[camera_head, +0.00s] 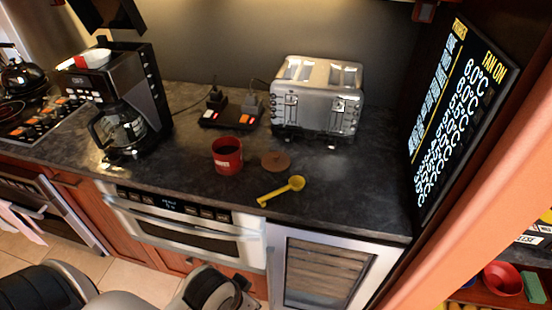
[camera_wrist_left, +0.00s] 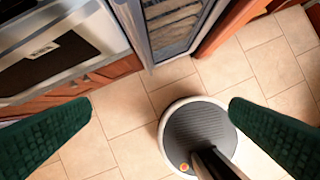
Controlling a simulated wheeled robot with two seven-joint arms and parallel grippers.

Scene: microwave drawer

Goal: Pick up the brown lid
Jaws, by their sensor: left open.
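The brown lid (camera_head: 276,161) is a small round disc lying flat on the dark countertop. It sits between the red mug (camera_head: 227,155) and the toaster, behind a yellow scoop (camera_head: 281,191). In the head view, part of my arm shows at the bottom, below the counter front; its fingertips cannot be made out there. In the left wrist view, the two green fingers of my left gripper (camera_wrist_left: 160,125) are wide apart with nothing between them. That view shows the floor and cabinet fronts, not the lid. My right gripper is in neither view.
A silver toaster (camera_head: 317,97) stands behind the lid. A coffee maker (camera_head: 124,103) stands at the left, and a power strip (camera_head: 231,115) lies at the back. The microwave drawer (camera_head: 187,231) is below the counter edge. Counter right of the scoop is clear.

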